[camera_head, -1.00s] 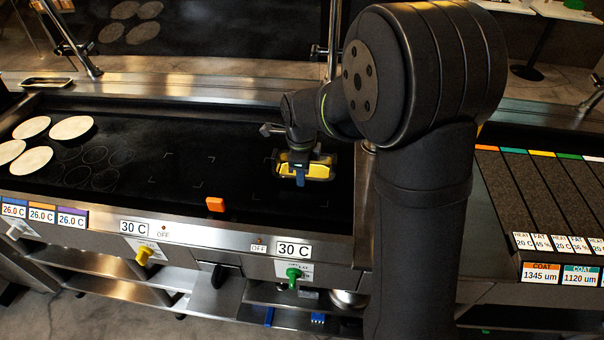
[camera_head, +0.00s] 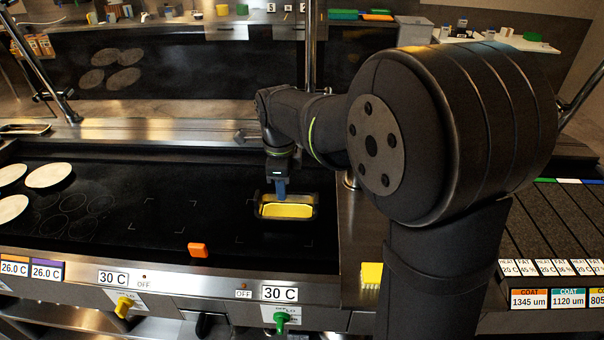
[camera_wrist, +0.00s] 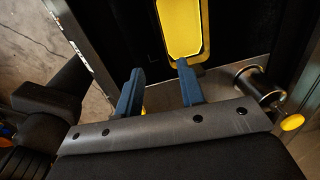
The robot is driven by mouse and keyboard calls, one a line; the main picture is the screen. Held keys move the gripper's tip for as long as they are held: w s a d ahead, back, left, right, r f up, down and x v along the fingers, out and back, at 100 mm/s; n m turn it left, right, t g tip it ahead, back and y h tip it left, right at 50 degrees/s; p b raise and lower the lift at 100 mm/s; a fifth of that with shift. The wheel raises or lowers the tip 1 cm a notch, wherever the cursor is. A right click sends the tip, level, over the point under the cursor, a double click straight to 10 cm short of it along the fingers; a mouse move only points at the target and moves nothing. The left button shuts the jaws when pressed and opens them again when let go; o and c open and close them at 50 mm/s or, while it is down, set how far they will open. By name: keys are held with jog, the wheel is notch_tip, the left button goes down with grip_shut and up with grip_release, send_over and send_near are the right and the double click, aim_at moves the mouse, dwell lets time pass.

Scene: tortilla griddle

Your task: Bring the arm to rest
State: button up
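My gripper (camera_head: 280,193) is over the right part of the dark griddle (camera_head: 150,205), pointing down. It is at the back edge of a dark tray with a yellow inside (camera_head: 287,211). In the wrist view my gripper's two blue fingers (camera_wrist: 157,80) stand apart with a gap between them. The yellow-filled tray (camera_wrist: 183,30) lies just beyond the right fingertip there; I cannot tell if they touch. A small yellow patch shows beside the left finger and is mostly hidden.
An orange block (camera_head: 198,250) is on the griddle's front edge. Pale tortillas (camera_head: 49,175) lie at the left. A yellow block (camera_head: 371,275) is beside my arm's base. Dark lanes (camera_head: 560,225) are at the right. A metal cylinder (camera_wrist: 260,90) is near my gripper in the wrist view.

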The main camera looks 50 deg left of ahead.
aim_at(285, 218)
jog(key=f, duration=1.2)
jog(key=shift+w+a+f, duration=0.25)
jog(key=shift+w+a, duration=0.1)
jog(key=shift+w, duration=0.05)
notch_tip(285, 218, up, 4)
jog(key=shift+a+f, duration=0.1)
jog(key=shift+f, duration=0.05)
jog(key=shift+r, duration=0.35)
jog(key=shift+f, duration=0.1)
